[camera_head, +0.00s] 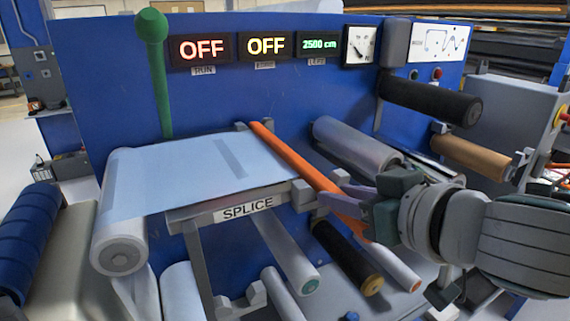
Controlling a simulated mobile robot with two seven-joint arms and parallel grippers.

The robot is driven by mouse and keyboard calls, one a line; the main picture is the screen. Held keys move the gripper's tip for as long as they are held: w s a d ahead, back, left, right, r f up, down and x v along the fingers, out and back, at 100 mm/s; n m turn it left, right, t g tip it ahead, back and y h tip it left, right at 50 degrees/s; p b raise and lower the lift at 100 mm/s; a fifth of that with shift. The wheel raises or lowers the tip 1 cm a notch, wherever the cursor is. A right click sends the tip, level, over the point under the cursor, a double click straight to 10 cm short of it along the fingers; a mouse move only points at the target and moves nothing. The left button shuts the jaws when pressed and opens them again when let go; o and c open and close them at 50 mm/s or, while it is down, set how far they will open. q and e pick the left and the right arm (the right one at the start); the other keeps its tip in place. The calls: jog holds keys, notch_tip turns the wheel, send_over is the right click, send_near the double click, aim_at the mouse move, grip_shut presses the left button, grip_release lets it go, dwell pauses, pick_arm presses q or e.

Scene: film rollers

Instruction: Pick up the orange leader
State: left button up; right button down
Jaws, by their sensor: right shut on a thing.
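The orange leader (296,158) is a long thin orange strip along the right edge of the splice table. It runs from the blue machine panel toward the front right, and its near end passes at my right gripper. My right gripper (350,203) comes in from the right and is shut on the leader near that end. The fingers and wrist partly hide the near end. The splice table (250,207) carries a label reading SPLICE and a pale film sheet (205,170). My left gripper is not in view.
A film roll (120,255) stands left of the table, and a green lever (158,75) rises behind it. Several rollers sit below and right, including a black roller (430,100) and a brown roller (470,157). Displays on the blue panel (110,65) read OFF, OFF and 2500 cm.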

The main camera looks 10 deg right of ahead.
notch_tip(320, 180, up, 10)
dwell(0.6)
jog(key=shift+r+p, duration=0.15)
jog(key=shift+p, duration=0.15)
notch_tip(320, 180, up, 5)
jog(key=p, duration=0.5)
dwell(0.4)
